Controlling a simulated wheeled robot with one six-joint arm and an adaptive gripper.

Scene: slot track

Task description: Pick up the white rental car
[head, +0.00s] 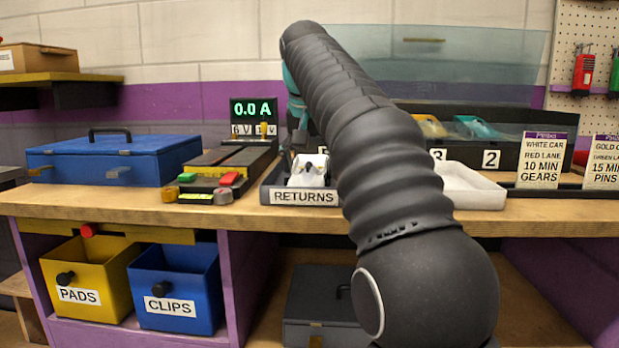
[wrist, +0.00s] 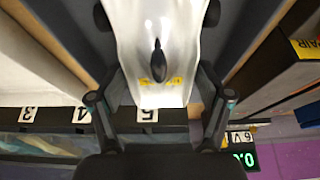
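The white car (head: 308,174) sits in the dark returns tray (head: 268,184) on the bench in the head view. My arm hides the tray's right part. In the wrist view the white car (wrist: 153,50) fills the top middle, with a dark slot and two yellow marks on it and dark wheels at its sides. My gripper (wrist: 160,82) is open around the car's near end, one finger on each side. Narrow gaps seem to show between fingers and body; contact is not clear. In the head view my arm mostly hides the gripper.
A white tray (head: 470,186) lies to the right. Numbered car bays (head: 490,158) and order cards (head: 541,160) stand behind.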

